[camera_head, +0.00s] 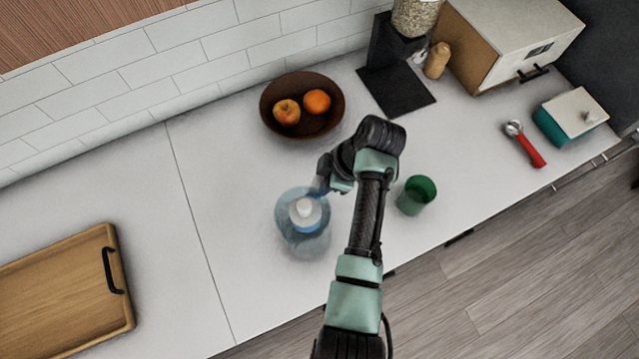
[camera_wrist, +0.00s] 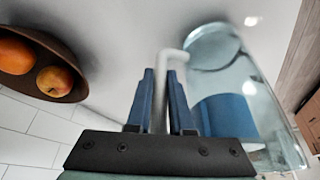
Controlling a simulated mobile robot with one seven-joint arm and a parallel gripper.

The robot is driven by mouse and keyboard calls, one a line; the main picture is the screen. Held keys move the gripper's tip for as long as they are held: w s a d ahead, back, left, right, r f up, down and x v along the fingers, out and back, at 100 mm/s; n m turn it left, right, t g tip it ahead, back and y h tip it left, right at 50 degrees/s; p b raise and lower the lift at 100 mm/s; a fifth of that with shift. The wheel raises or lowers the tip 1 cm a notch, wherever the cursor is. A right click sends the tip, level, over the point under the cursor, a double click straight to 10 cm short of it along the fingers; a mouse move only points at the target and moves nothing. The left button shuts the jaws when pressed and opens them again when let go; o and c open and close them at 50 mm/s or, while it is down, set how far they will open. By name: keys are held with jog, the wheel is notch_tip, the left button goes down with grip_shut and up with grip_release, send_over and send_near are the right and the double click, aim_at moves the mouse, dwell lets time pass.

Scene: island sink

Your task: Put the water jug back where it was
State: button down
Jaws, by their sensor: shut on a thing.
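The water jug (camera_head: 301,228) is a clear bluish vessel with a white top, on or just above the white counter left of my arm in the head view. In the wrist view the jug (camera_wrist: 222,70) fills the right side, with a blue part inside or behind its clear wall. My gripper (camera_wrist: 161,80) is shut on the jug's pale handle, which stands between its two blue fingers. In the head view my gripper (camera_head: 322,184) is at the jug's upper right side, partly hidden by the wrist. I cannot tell whether the jug's base touches the counter.
A green cup (camera_head: 416,195) stands right of my arm near the counter edge. A brown fruit bowl (camera_head: 329,117) is behind. A wooden tray (camera_head: 122,262) lies at left. A black stand (camera_head: 398,91), a bread box (camera_head: 512,40) and a red-handled tool (camera_head: 529,150) are at right.

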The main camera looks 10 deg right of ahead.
jog(key=shift+f, duration=0.55)
jog(key=shift+f, duration=0.2)
jog(key=c, duration=0.8)
grip_release()
jog(key=shift+r, duration=0.15)
jog(key=v, duration=1.2)
